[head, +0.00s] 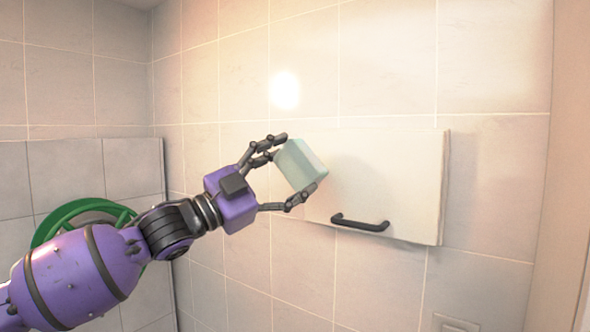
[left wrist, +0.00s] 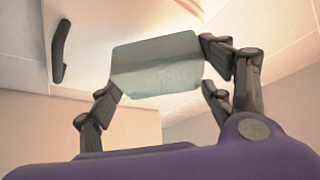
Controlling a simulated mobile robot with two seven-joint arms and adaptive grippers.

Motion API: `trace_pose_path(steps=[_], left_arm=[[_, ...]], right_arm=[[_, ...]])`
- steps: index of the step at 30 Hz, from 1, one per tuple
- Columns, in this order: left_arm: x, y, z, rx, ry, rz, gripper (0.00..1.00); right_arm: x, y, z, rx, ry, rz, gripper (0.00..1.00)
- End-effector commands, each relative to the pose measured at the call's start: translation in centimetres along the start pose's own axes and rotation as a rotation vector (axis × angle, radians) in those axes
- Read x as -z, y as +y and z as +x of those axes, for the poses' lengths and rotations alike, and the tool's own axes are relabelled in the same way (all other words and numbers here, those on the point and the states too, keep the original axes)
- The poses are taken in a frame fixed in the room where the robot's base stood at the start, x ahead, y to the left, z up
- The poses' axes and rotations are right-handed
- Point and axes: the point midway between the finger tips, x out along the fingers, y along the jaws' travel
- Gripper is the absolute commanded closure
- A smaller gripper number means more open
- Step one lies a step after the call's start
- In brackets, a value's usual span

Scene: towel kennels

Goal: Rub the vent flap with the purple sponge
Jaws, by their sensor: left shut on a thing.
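A flat white flap (head: 390,185) with a black bar handle (head: 360,222) sits on the tiled wall, right of centre. My left gripper (head: 300,163) is shut on a pale blue-green block (head: 303,158), the only sponge-like thing in view; it looks pale, not purple. The block is tilted and overlaps the flap's left part in the head view; I cannot tell whether it touches. In the left wrist view the block (left wrist: 158,62) sits between the dark fingers, with the flap (left wrist: 100,35) and handle (left wrist: 60,52) beyond. My right gripper is not in view.
A green wheel-like ring (head: 82,207) stands at the left, partly behind my arm, against a lower tiled wall section (head: 90,175). A small pale plate (head: 455,323) is on the wall at the bottom right. The wall around the flap is bare.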

Motion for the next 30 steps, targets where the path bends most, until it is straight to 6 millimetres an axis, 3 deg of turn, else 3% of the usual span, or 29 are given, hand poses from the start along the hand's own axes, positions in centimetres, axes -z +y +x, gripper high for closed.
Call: trace_pose_path(steps=[10,21,30], left_arm=[[0.1,0.0,-0.3,0.0,0.0,0.0,0.48],[1.5,0.0,-2.6,0.0,-0.001,-0.001,0.48],[1.5,0.0,-2.6,0.0,0.0,-0.001,0.48]], right_arm=[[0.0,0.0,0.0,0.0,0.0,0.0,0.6],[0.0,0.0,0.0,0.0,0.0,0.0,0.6],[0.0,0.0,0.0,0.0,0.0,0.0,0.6]])
